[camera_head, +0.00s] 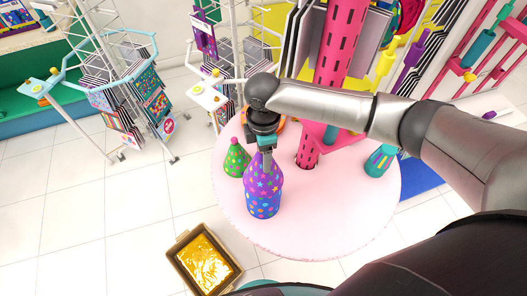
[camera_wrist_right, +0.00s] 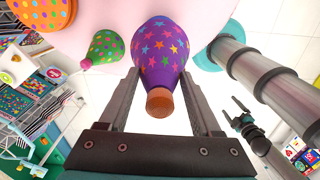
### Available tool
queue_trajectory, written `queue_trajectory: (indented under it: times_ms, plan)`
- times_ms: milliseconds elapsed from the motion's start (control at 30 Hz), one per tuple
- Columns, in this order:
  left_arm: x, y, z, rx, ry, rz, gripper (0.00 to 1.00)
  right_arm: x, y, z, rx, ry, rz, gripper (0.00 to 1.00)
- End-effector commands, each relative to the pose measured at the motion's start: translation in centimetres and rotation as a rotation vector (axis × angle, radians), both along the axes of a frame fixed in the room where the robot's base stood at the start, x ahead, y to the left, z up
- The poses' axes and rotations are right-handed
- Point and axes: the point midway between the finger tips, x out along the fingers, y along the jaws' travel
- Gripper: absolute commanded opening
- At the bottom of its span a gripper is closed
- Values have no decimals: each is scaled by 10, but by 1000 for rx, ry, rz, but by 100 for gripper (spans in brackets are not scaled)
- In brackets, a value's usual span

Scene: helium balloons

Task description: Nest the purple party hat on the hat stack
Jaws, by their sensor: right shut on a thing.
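The purple party hat (camera_head: 263,176) has coloured stars; in the right wrist view (camera_wrist_right: 164,48) its brown tip points toward my palm. My right gripper (camera_head: 267,158) is shut on it near the tip, and in the wrist view a finger of the gripper (camera_wrist_right: 160,75) lies on each side. The hat is about upright, right above the blue dotted hat of the stack (camera_head: 263,207). Only the lower part of the blue hat shows. I cannot tell whether the two hats touch.
A green dotted hat (camera_head: 236,160) stands close left on the round pink table (camera_head: 310,225). A pink slotted post (camera_head: 338,50) rises behind my right arm. A teal item (camera_head: 379,161) is at the table's right. A gold-filled bin (camera_head: 205,262) is on the floor. The table's front is clear.

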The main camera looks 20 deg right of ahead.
Motion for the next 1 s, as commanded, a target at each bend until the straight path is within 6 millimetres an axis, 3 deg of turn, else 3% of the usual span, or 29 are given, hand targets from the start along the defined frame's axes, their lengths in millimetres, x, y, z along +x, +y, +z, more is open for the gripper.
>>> queue_trajectory:
  times_ms: [1000]
  plan:
    - [0,0,-14,0,-1,0,97,0,0,-26,1,1,-1,7]
